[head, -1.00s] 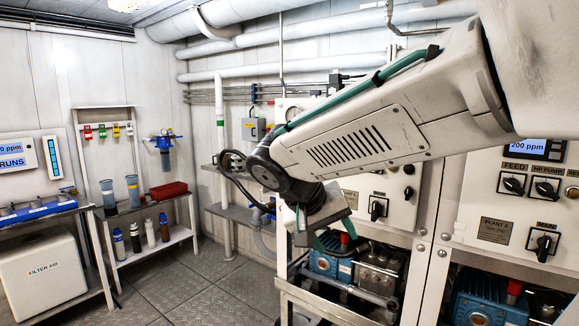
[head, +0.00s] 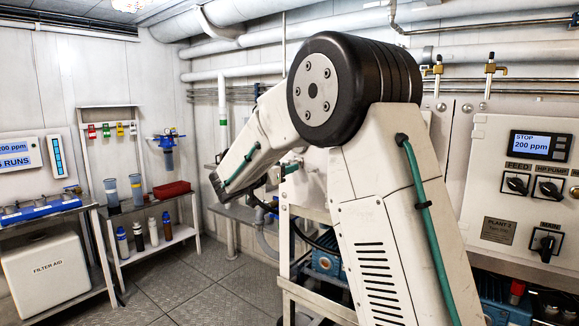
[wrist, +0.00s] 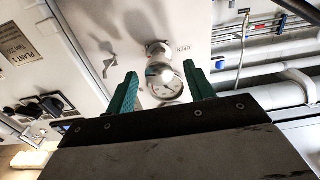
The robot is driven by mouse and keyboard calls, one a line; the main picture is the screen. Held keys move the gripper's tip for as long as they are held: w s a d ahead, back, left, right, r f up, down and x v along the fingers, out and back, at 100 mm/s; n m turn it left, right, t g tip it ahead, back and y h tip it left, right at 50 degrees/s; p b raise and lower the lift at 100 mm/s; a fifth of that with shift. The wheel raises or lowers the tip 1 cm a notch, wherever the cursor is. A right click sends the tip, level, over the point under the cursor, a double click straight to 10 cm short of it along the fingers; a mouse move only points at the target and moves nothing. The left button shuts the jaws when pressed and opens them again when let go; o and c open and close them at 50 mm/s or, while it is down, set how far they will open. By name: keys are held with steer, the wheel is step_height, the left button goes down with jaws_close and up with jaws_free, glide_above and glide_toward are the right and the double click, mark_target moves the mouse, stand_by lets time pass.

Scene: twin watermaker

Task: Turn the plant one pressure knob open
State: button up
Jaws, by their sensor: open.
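In the wrist view, a silver round knob (wrist: 158,50) sits on a white panel (wrist: 85,18), with an "OPEN" label beside it. It looks like the plant one pressure knob. A round pressure gauge (wrist: 165,84) with a pale dial shows just below the knob in the picture. My gripper (wrist: 160,70) is open; its green fingers appear on either side of the gauge and knob, and nothing is held. I cannot tell how far the fingertips are from the knob.
The wrist view also shows black switches (wrist: 50,105) on the panel and pipes (wrist: 265,70) at right. In the head view, the Plant 2 panel (head: 490,200) stands right of my arm. A shelf with bottles and a red tray (head: 171,189) is at left; the floor (head: 190,285) there is clear.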

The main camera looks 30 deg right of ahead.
steer(key=shift+x, duration=1.85)
steer(key=c, duration=1)
